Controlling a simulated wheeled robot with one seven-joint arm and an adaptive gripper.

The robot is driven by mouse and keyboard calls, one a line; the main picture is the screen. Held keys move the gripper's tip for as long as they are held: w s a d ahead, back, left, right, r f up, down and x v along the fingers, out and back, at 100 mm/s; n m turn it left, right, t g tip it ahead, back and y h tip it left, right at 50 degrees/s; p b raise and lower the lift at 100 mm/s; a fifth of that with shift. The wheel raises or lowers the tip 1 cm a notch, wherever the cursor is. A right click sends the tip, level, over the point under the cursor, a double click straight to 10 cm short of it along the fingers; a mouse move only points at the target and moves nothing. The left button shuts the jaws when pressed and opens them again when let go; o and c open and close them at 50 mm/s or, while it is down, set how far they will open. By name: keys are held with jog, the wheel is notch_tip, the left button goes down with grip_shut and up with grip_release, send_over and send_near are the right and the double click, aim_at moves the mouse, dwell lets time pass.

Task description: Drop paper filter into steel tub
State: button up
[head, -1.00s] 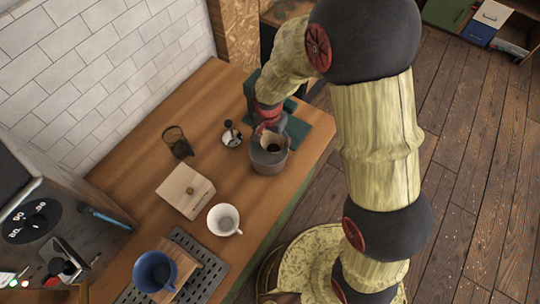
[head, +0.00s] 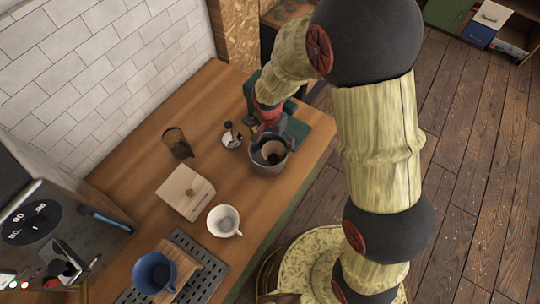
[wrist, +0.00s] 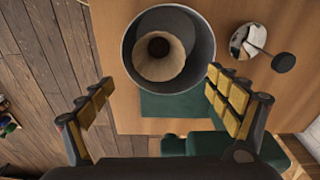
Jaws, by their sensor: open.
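The paper filter (wrist: 160,58) is a cream cone with dark grounds at its bottom. It lies inside the grey steel tub (wrist: 205,40) in the wrist view, and the tub's rim surrounds it. In the head view the filter (head: 272,149) shows inside the tub (head: 268,168), which stands on the wooden counter. My gripper (wrist: 153,95) is open, its yellow-padded fingers spread apart just short of the tub, with nothing between them. In the head view it is above the tub's far side and partly hidden.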

notch_tip(320, 180, up, 12)
jog(key=s, duration=0.1)
jog(key=shift+a+f, duration=0.2)
jog(key=shift+a, duration=0.2)
dwell(0.3)
jog(key=s+d+r+n+t+b, duration=0.2)
jog(key=s+d+n+b, duration=0.1)
jog(key=s+d+b, duration=0.4)
jog(key=s+d+r+n+t+b, duration=0.1)
jog(key=s+d+n+t+b, duration=0.1)
jog(key=s+d+b, duration=0.6)
jog(key=shift+s+d+r+n+y+b, duration=0.15)
jog(key=shift+s+r+n+y+b, duration=0.55)
jog(key=shift+s, duration=1.1)
jog(key=shift+f+h, duration=0.3)
jog(key=shift+f, duration=0.05)
